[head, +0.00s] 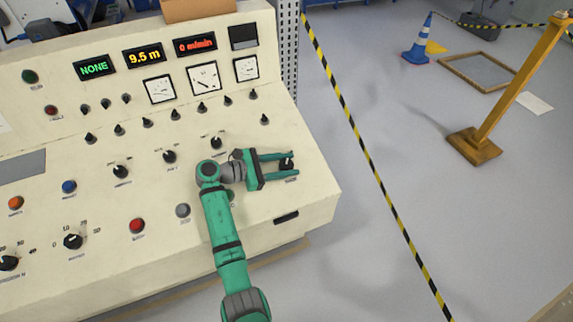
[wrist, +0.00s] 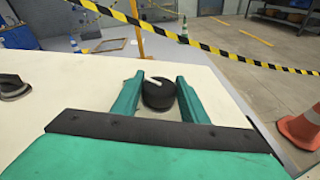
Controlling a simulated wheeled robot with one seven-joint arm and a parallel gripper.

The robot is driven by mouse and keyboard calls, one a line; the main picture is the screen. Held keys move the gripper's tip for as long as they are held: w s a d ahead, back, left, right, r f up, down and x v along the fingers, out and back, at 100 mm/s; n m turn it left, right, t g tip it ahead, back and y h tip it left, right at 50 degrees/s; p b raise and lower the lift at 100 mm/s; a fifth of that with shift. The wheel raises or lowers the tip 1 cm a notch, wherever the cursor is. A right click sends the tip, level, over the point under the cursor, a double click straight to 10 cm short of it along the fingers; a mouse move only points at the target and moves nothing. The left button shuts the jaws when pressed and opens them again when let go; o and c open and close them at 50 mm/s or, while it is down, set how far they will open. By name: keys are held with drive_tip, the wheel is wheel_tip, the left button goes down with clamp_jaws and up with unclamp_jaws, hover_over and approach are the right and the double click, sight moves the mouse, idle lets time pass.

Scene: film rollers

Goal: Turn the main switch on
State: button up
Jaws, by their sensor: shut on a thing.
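A black rotary switch (head: 286,164) sits at the right end of the cream control panel (head: 314,192); the label below it is too small to read. My gripper (head: 294,163) is at this switch, with one green finger on each side of it. The fingers partly hide the sides of the knob.
Another black knob (head: 217,143) stands left of my gripper. A red button (head: 137,226) and a grey button (head: 183,210) are near the panel's front. The green display reads NONE (head: 94,68). Yellow-black tape (head: 352,130) runs beyond the panel's right edge.

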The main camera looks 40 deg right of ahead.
drive_tip(key=shift+d+m, duration=0.1)
drive_tip(key=shift+m, duration=0.2)
drive_tip(key=shift+w+g+y, duration=0.1)
drive_tip(key=shift+g+y, duration=0.2)
drive_tip(key=shift+g, duration=0.1)
drive_tip(key=shift+s+d, duration=0.2)
drive_tip(key=o, duration=1)
drive_tip(key=shift+a, duration=0.1)
drive_tip(key=shift+o, duration=0.2)
drive_tip(key=shift+w+a, duration=0.1)
drive_tip(key=shift+a, duration=0.05)
drive_tip(key=shift+w+a, duration=0.1)
drive_tip(key=shift+a, duration=0.05)
drive_tip(key=v, duration=1)
drive_tip(key=shift+a, duration=0.2)
